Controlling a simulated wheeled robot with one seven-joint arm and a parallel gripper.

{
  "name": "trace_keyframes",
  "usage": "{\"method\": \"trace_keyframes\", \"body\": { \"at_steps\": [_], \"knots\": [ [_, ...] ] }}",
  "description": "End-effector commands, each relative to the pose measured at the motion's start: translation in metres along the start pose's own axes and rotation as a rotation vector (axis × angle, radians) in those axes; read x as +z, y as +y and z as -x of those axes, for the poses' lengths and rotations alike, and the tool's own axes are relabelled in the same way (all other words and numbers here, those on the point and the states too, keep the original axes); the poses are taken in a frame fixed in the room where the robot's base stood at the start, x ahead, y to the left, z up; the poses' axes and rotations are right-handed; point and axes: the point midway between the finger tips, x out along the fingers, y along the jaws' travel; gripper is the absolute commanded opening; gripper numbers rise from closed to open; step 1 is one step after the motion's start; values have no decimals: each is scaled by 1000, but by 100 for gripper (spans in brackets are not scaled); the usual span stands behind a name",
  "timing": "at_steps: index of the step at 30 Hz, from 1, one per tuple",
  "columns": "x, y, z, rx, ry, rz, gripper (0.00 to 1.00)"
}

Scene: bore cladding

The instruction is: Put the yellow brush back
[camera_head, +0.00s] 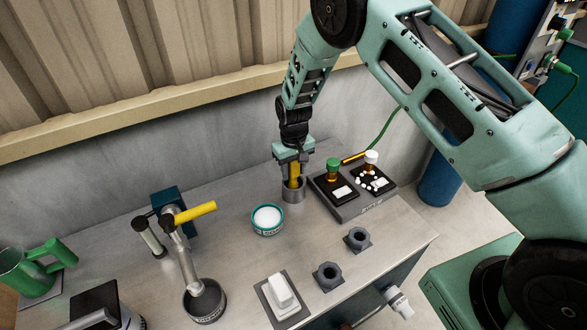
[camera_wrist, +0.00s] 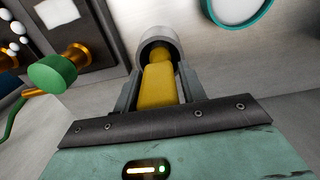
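The yellow brush (camera_head: 294,173) stands about upright, its lower end in a grey cylindrical cup (camera_head: 293,194) on the bench. My gripper (camera_head: 292,166) points down over the cup, with its fingers on both sides of the yellow handle. In the wrist view the yellow handle (camera_wrist: 159,88) fills the space between the fingers, which look closed against it. The cup's rim (camera_wrist: 152,46) is just beyond the fingertips, around the far end of the brush. The brush's lower end is hidden in the cup, so I cannot tell whether it touches the bottom.
A teal-rimmed white tin (camera_head: 267,218) is at front left. A yellow-handled lever tool (camera_head: 196,212) stands farther left. Hex nuts (camera_head: 329,276) lie near the front edge.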

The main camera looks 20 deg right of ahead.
Motion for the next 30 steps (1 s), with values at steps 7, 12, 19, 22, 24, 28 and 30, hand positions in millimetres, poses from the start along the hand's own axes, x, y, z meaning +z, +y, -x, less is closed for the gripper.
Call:
{"method": "trace_keyframes", "body": {
  "at_steps": [7,12,19,22,24,28,30],
  "knots": [
    [0,0,0,0,0,0,52],
    [0,0,6,1,1,0,52],
    [-2,0,37,0,5,0,52],
    [-4,2,59,-1,7,0,52],
    [-4,2,77,0,6,1,52],
    [-3,2,108,0,6,0,52],
    [-3,2,125,0,5,1,52]
  ]
}}
